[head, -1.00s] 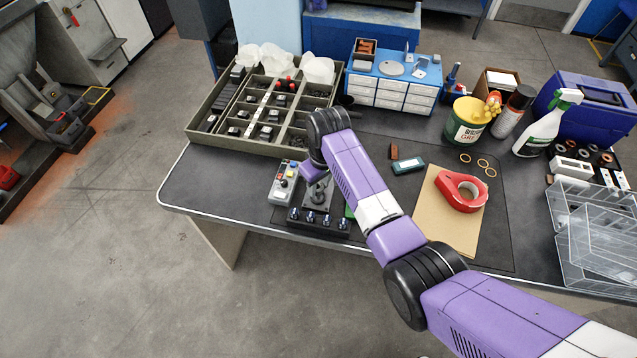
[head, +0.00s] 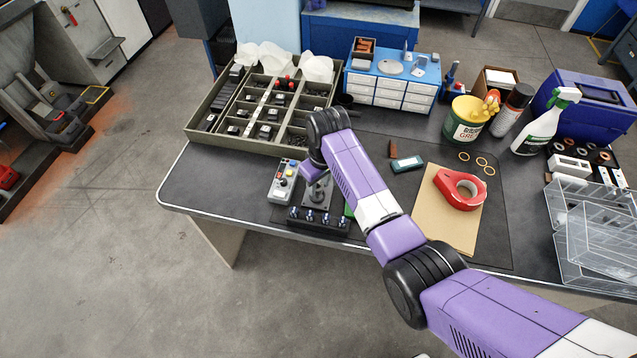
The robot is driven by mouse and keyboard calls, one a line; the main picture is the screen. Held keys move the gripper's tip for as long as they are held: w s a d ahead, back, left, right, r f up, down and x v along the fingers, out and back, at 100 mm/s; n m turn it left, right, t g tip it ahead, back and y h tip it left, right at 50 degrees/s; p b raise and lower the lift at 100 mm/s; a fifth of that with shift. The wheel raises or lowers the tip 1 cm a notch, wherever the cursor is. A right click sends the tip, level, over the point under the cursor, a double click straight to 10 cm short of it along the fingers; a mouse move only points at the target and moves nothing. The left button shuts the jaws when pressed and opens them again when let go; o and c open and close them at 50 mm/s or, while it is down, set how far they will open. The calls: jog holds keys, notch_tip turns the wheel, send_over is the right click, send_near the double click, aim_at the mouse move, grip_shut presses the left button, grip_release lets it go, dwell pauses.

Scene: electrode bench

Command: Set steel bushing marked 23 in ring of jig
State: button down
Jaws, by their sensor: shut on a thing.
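The jig (head: 327,199) is a grey plate near the front edge of the bench, behind a black strip with several knobs. My arm reaches in from the lower right and bends down at a black wrist above the jig. My gripper (head: 313,174) is a small dark shape under the wrist, low over the plate, partly hidden by my arm. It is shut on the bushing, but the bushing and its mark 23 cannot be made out. The ring of the jig is mostly covered, and I cannot tell whether the bushing touches it.
A control box (head: 282,181) with coloured buttons stands close left of the jig. A compartment tray (head: 196,132) lies behind. The bench's front left corner is bare.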

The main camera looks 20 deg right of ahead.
jog(key=shift+f+b, duration=0.3)
jog(key=shift+f, duration=0.1)
jog(key=c, duration=0.9)
grip_release()
jog(key=r, duration=0.5)
jog(key=s+r, duration=0.1)
jog(key=r, duration=0.1)
jog(key=shift+d+r, duration=0.1)
jog(key=shift+r, duration=0.3)
notch_tip(320, 180, up, 5)
jog(key=p, duration=0.4)
